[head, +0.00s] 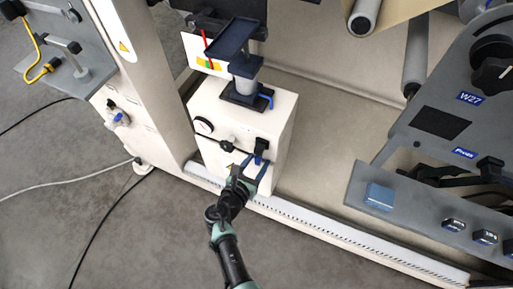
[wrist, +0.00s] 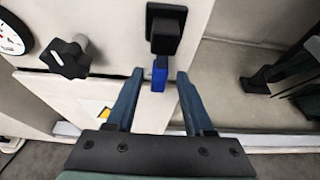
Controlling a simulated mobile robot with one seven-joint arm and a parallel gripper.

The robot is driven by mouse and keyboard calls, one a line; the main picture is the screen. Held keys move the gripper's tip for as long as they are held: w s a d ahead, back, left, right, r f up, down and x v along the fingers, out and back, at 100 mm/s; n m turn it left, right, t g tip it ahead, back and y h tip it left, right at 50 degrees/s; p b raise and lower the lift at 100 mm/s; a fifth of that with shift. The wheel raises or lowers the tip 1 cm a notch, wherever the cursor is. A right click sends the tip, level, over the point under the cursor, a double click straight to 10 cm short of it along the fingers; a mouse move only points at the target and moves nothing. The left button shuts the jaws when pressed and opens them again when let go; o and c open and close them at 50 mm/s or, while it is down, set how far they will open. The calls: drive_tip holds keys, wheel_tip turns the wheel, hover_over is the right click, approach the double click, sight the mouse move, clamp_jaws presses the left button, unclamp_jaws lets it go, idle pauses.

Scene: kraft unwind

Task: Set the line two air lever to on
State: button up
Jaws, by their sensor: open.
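A small blue lever (wrist: 159,74) hangs straight down from a black valve block (wrist: 165,28) on a cream cabinet front. In the head view the black block (head: 261,146) is at the cabinet's lower right. No text naming the line is readable. My gripper (head: 257,161) is open, its two dark blue fingers reaching toward the cabinet. In the wrist view the fingers of my gripper (wrist: 159,78) stand on either side of the blue lever, with gaps on both sides. I cannot tell how deep the lever sits between them.
A black star knob (wrist: 68,58) and a round gauge (wrist: 10,36) are left of the lever. Another blue-handled valve (head: 122,118) is on the left column. A grey panel (head: 400,187) stands right. Open floor (head: 160,235) lies in front.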

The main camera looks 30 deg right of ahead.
drive_tip(key=shift+s+a+r+p, duration=0.2)
drive_tip(key=shift+a+r+p, duration=0.05)
drive_tip(key=shift+a+p, duration=0.1)
drive_tip(key=p+v, duration=0.4)
drive_tip(key=v, duration=0.8)
drive_tip(key=shift+s, duration=0.15)
drive_tip(key=shift+f, duration=0.1)
